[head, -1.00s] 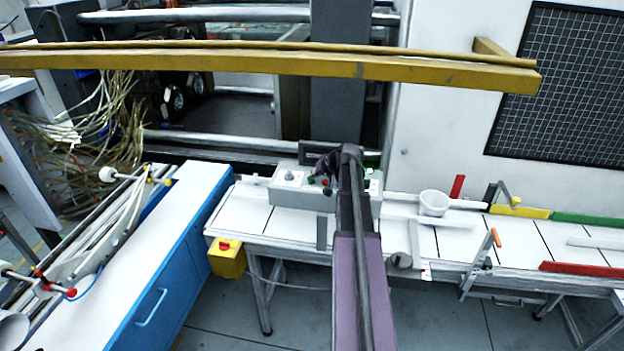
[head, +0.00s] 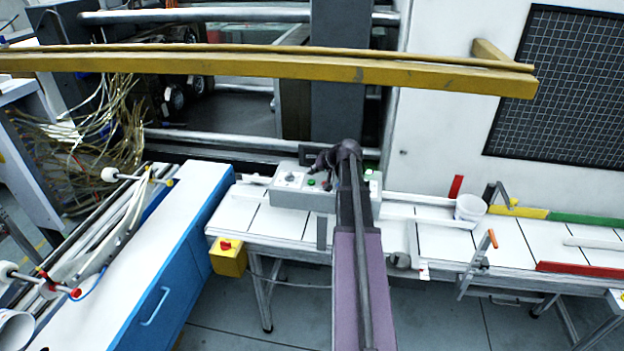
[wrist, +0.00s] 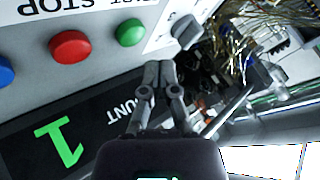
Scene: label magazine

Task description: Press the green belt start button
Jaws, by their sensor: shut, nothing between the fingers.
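The green button (wrist: 130,32) is a round dome on the grey control box (head: 290,199), beside a red button (wrist: 69,46) labelled STOP upside down. In the head view the green button (head: 311,183) shows just left of my arm. My gripper (wrist: 159,66) is shut and empty. In the wrist view its fingertips are below and right of the green button, not covering it. A gap shows between them in the picture.
A black count display (wrist: 60,143) shows a green 1. A grey selector knob (wrist: 185,31) is right of the green button. A white cup (head: 470,207) stands on the white conveyor. A yellow box with a red button (head: 226,245) hangs at the conveyor's left end. A yellow beam (head: 300,67) crosses above.

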